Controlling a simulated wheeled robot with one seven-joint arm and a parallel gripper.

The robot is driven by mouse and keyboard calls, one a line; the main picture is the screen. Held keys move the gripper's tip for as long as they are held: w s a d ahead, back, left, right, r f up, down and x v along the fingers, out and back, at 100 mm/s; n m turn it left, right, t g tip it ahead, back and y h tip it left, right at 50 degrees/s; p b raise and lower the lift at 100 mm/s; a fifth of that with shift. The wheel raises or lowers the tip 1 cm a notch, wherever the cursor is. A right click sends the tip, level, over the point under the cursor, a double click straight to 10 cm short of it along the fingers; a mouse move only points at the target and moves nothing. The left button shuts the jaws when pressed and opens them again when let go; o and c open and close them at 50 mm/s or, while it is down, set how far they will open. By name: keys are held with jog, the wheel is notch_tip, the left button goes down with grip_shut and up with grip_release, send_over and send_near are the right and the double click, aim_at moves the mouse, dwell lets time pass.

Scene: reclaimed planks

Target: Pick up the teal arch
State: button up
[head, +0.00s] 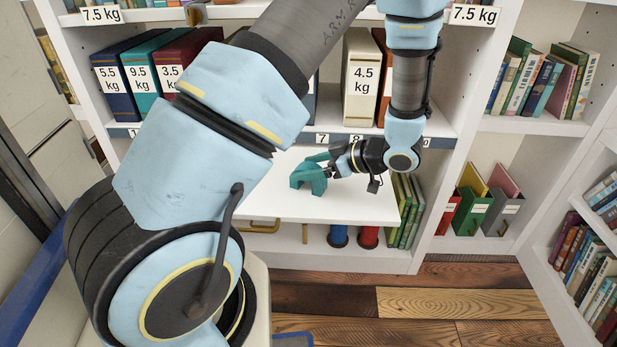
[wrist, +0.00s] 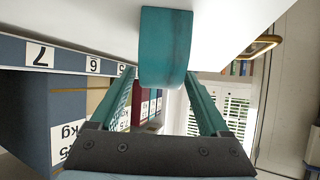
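The teal arch (head: 309,180) stands on the white board in the head view, left of my gripper (head: 323,166). In the wrist view the arch (wrist: 165,48) shows at top centre, with its curved end face toward the camera. My gripper (wrist: 160,72) has two teal fingers spread apart, with their tips on either side of the arch's near end. The right fingertip meets the arch's edge in the picture; I cannot tell whether it touches. The far side of the arch is hidden.
The white board (head: 350,206) juts from the bookcase and is otherwise bare. Labelled binders (head: 361,82) stand on the shelf above. Below are a blue spool (head: 338,236), a red spool (head: 369,237) and green books (head: 407,210). Plank floor (head: 440,302) is clear in front.

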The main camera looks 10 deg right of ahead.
grip_shut()
dwell(0.4)
